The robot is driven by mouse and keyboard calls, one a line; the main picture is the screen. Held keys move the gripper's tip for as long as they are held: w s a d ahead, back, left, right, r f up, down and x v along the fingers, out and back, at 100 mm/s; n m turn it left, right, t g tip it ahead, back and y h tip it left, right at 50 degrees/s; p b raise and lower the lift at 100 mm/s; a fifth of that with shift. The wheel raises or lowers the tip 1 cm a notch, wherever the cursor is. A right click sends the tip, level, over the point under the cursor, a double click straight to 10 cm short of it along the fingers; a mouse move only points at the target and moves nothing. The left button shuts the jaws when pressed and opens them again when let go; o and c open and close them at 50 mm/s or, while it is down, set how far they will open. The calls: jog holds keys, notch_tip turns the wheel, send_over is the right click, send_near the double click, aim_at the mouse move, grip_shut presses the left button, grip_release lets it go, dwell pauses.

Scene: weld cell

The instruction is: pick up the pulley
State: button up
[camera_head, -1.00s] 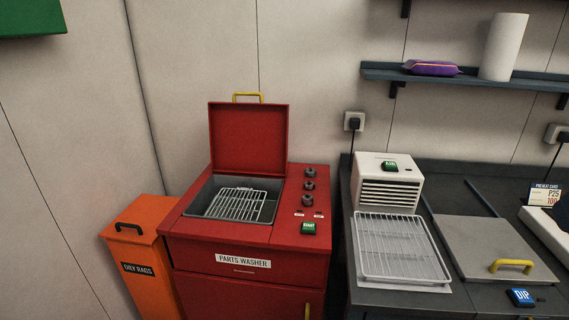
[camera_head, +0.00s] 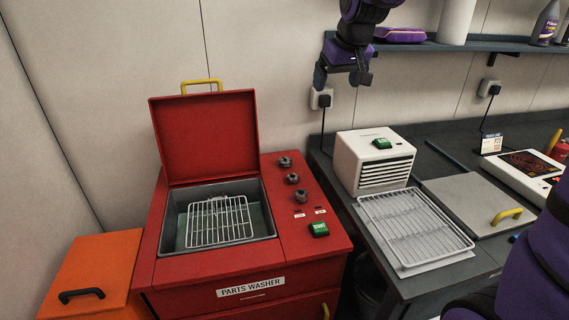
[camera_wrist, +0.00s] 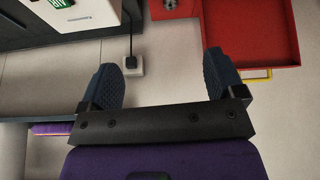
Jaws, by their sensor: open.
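I cannot make out a pulley in any view. My gripper (camera_head: 341,78) hangs in the air in front of the wall, above the white dryer box and below the shelf's left end. In the wrist view its two dark padded fingers (camera_wrist: 161,72) are wide apart with nothing between them. The red parts washer (camera_head: 245,262) stands with its lid (camera_head: 207,137) up.
The white box (camera_head: 371,168) with a green button stands on the dark bench, behind an empty wire rack (camera_head: 414,226). A lidded dip tank (camera_head: 470,207) and a hot plate (camera_head: 528,172) are to the right. An orange bin (camera_head: 95,262) is at left. The shelf (camera_head: 440,46) overhangs the bench.

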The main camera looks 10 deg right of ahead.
jog(key=w+a+f, duration=0.1)
jog(key=w+f, duration=0.5)
jog(key=w, duration=0.4)
jog(key=n, duration=0.1)
send_over(285, 159)
jog(key=s, duration=0.3)
notch_tip(285, 159, down, 29)
jog(key=shift+d, duration=0.15)
jog(key=shift+x, duration=2.8)
jog(key=shift+w, duration=0.1)
jog(key=c, duration=1.2)
jog(key=shift+r, duration=0.1)
